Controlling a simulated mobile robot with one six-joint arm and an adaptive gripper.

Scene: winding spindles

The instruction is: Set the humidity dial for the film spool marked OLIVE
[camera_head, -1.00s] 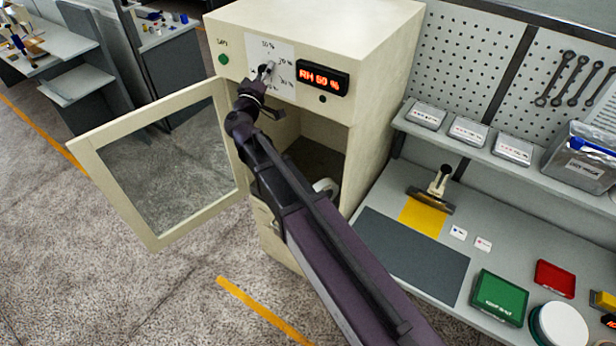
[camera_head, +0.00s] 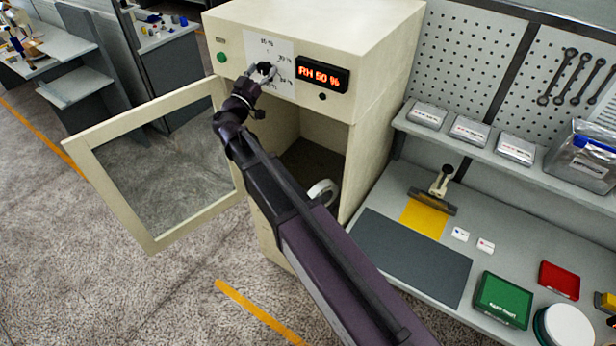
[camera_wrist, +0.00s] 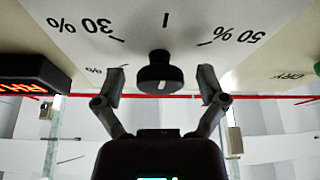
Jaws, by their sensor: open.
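The humidity dial (camera_wrist: 160,72) is a black knob on the white scale plate of the cream cabinet (camera_head: 330,45). In the wrist view its light pointer mark shows on the front, and the 30 % and 50 % marks are readable. The red display (camera_head: 321,75) reads RH 50 %. My gripper (camera_head: 263,70) is at the dial; in the wrist view (camera_wrist: 161,82) its fingers are open, one on each side of the knob, with gaps. In the head view my gripper mostly hides the dial. I read no OLIVE mark anywhere.
The cabinet's framed door (camera_head: 160,165) stands open to the left. A white ring-shaped thing (camera_head: 322,192) sits in the cabinet opening. At right, the bench holds a dark mat (camera_head: 410,260), a green box (camera_head: 501,299) and a red box (camera_head: 558,280). Labelled cases (camera_head: 470,130) line a shelf.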

